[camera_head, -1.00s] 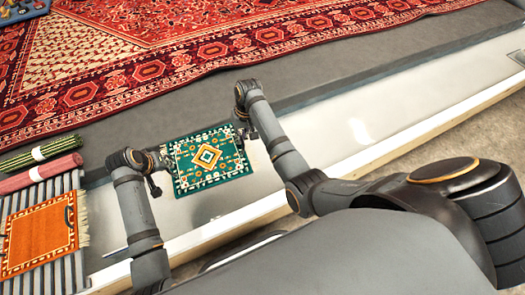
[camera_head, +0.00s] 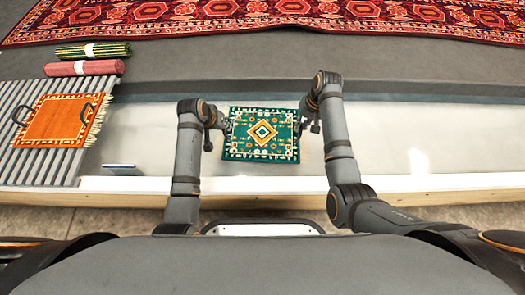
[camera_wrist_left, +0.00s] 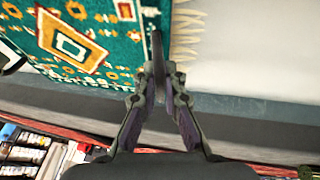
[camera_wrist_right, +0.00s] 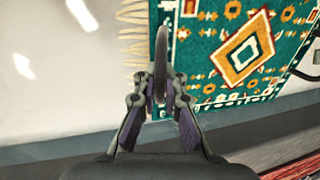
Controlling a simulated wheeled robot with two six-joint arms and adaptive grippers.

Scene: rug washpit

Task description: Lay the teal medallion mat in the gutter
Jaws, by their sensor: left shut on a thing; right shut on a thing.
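The teal medallion mat (camera_head: 262,134), with its orange and white diamond, is stretched flat between my two grippers over the pale gutter (camera_head: 400,140). My left gripper (camera_head: 214,136) is shut at the mat's left edge. In the left wrist view its fingers (camera_wrist_left: 158,85) close on a thin dark loop beside the fringe. My right gripper (camera_head: 308,118) is shut at the right edge, its fingers (camera_wrist_right: 161,85) on a similar dark loop. The mat seems held above the gutter floor; the exact height is hard to tell.
An orange mat (camera_head: 52,122) with dark loops lies on a ribbed grate (camera_head: 20,170) at the left. Green (camera_head: 92,50) and pink (camera_head: 85,68) rolls lie behind it. A red rug (camera_head: 260,22) spans the back. A pale ledge (camera_head: 440,181) edges the gutter's near side.

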